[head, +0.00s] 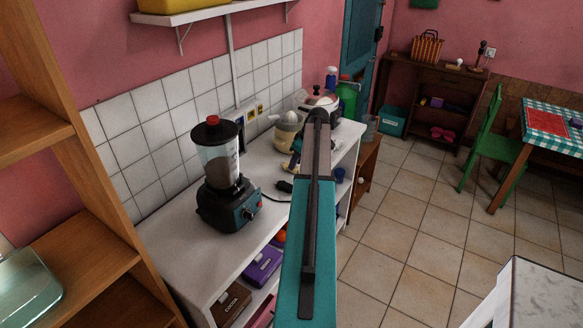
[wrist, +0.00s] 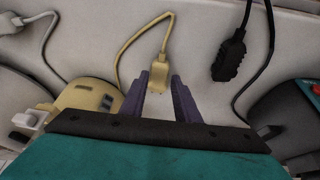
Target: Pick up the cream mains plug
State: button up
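The cream mains plug (wrist: 157,66) lies on the white counter in the wrist view, with its cream cord running up and away. My gripper (wrist: 160,80) is open, its two purple-grey fingers pointing towards the plug. The plug shows between the fingertips, with visible gaps on both sides; I cannot tell the height of the fingers above it. In the head view my arm hides most of the gripper and the plug cannot be made out clearly.
A cream appliance (wrist: 72,98) stands close on the left. A black blender (head: 222,195) stands on the white counter (head: 262,170) against the tiled wall.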

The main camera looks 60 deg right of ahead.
jog(key=shift+p+x, duration=0.55)
jog(key=shift+x, duration=1.05)
grip_shut()
